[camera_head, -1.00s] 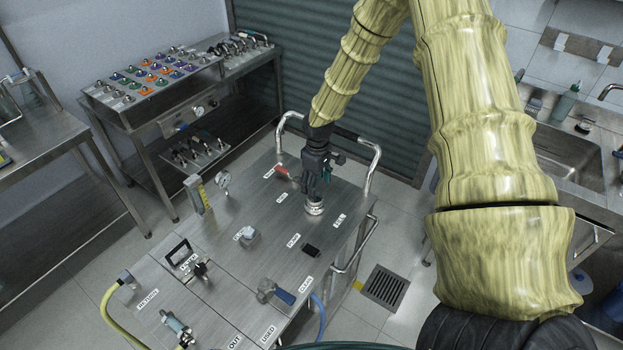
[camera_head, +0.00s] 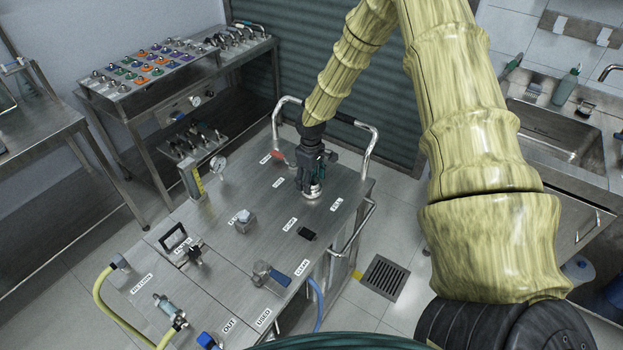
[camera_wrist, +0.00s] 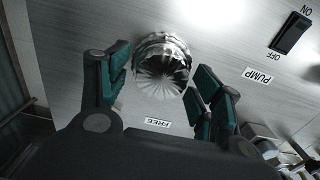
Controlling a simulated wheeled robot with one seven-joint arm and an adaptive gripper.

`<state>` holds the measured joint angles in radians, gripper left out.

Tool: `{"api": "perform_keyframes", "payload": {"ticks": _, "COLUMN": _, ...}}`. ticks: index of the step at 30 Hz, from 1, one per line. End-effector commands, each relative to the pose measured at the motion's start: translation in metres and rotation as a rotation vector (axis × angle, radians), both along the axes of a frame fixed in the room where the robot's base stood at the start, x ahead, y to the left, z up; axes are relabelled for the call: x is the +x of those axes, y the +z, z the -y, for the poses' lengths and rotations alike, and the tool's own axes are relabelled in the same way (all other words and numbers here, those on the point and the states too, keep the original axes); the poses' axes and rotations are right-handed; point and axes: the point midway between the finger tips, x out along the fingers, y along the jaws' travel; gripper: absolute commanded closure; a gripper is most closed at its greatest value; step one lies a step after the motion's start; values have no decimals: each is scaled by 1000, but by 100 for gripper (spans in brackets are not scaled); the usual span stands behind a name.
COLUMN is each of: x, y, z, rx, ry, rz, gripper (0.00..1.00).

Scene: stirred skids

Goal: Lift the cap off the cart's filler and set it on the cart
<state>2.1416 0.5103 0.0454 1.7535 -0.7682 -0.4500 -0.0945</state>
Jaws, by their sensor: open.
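The cap (camera_wrist: 161,68) is a round, ribbed silver piece on the cart's filler. In the head view the cap (camera_head: 314,191) shows below my gripper, near the FILL label. My gripper (camera_wrist: 160,92) is open, with its green-padded fingers on either side of the cap in the wrist view. In the head view my gripper (camera_head: 312,180) points down over the cap. I cannot tell whether the fingers touch it. The cart (camera_head: 270,222) has a flat steel top. The filler under the cap is mostly hidden.
A black pump switch (camera_head: 307,233) and a blue-handled valve (camera_head: 271,276) stand on the cart. A red-handled valve (camera_head: 280,158) is behind my gripper, and a gauge (camera_head: 218,164) is to the left. Steel rails (camera_head: 369,150) bound the far end. Bare top lies between fittings.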

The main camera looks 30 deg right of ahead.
Motion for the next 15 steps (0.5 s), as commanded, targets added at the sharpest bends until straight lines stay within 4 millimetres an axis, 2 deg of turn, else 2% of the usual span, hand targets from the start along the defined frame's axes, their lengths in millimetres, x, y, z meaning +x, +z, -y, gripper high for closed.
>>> {"api": "perform_keyframes", "payload": {"ticks": 2, "x": 0, "y": 0, "z": 0, "rx": 0, "ry": -1, "rz": 0, "gripper": 35}}
{"api": "perform_keyframes", "payload": {"ticks": 10, "x": -1, "y": 1, "z": 1, "rx": 0, "ry": -1, "rz": 0, "gripper": 84}}
{"api": "perform_keyframes", "payload": {"ticks": 15, "x": -1, "y": 1, "z": 1, "rx": 0, "ry": -1, "rz": 0, "gripper": 84}}
